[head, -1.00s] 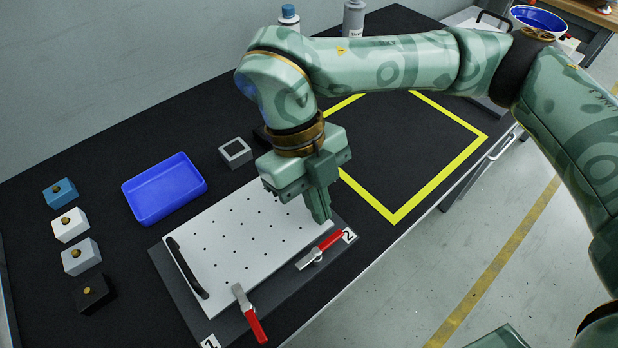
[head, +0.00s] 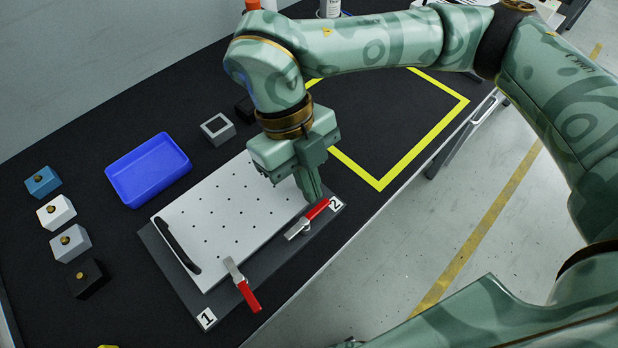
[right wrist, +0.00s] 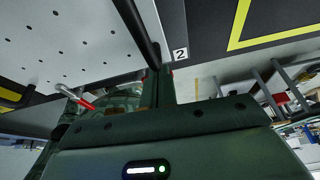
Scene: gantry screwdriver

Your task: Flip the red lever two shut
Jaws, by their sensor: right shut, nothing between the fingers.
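Red lever two (head: 316,211) sits by the label "2" (head: 336,204) at the right corner of the grey base. My right gripper (head: 314,197) is shut and empty. Its fingertips are just behind the red handle; I cannot tell whether they touch. In the right wrist view the fingers (right wrist: 158,88) show beside the label, with only slivers of red near them. Red lever one (head: 247,292) is near label "1" and points outward over the front edge. My left gripper is out of view.
A black handle (head: 177,246) stands on the plate's left end. A blue tray (head: 148,170), a grey square block (head: 217,129) and several knobbed blocks (head: 56,212) lie to the left. The yellow-outlined area (head: 390,120) behind the gripper looks clear.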

